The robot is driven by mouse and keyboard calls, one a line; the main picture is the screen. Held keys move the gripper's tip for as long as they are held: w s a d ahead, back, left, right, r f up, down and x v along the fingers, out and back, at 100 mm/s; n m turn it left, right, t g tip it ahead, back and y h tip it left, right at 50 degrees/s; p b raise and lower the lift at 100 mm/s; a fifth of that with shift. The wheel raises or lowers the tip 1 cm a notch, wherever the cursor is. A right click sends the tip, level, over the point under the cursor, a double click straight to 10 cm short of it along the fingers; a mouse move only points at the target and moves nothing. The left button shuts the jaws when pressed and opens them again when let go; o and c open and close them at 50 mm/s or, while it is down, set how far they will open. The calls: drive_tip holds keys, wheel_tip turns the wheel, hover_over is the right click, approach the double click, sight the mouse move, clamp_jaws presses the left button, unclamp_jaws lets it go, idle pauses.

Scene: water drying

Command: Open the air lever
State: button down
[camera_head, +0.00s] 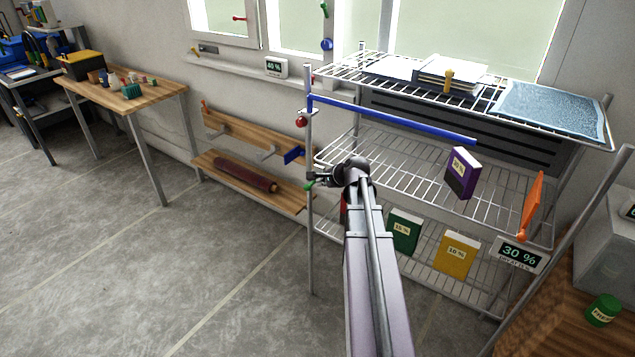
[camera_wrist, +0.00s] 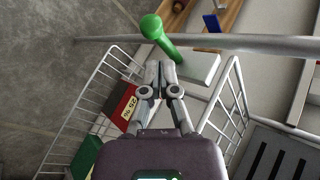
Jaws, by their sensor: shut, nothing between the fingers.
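A green lever with a round knob (camera_wrist: 152,27) is by the left post of the wire rack in the wrist view. In the head view its green tip (camera_head: 310,185) shows just beyond my gripper (camera_head: 320,178). My gripper (camera_wrist: 160,70) is shut and empty, with its fingertips just short of the green lever; I cannot tell whether they touch it. No label naming the air lever is legible. Other coloured handles are a red knob (camera_head: 301,121) on the rack post and an orange flap (camera_head: 532,205) at the rack's right.
The wire rack's top shelf (camera_head: 381,66) holds books and a blue sheet. A blue bar (camera_head: 390,118) crosses its front. Purple (camera_head: 462,172), green (camera_head: 404,231) and yellow (camera_head: 457,253) boxes stand on lower shelves. A wooden wall shelf (camera_head: 250,192) is behind left. The floor at left is clear.

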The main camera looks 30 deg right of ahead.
drive_tip(key=p+v, duration=0.6)
drive_tip(key=v, duration=0.5)
drive_tip(key=shift+s, duration=0.4)
drive_tip(key=shift+a+f, duration=0.1)
drive_tip(key=shift+a, duration=0.05)
drive_tip(key=s+a+n+g+p, duration=0.2)
drive_tip(key=a+n, duration=0.5)
drive_tip(key=a, duration=0.4)
drive_tip(key=s+a+r+n+g+h+p, duration=0.1)
drive_tip(key=a+n+g+p, duration=0.3)
drive_tip(key=a, duration=0.7)
drive_tip(key=s+a+r+n+g+p, duration=0.1)
drive_tip(key=s+a+n+g+p, duration=0.2)
drive_tip(key=a+n, duration=0.6)
drive_tip(key=shift+s+a+r+n+g+h, duration=0.3)
drive_tip(key=shift+s+a, duration=0.3)
drive_tip(key=shift+a, duration=0.35)
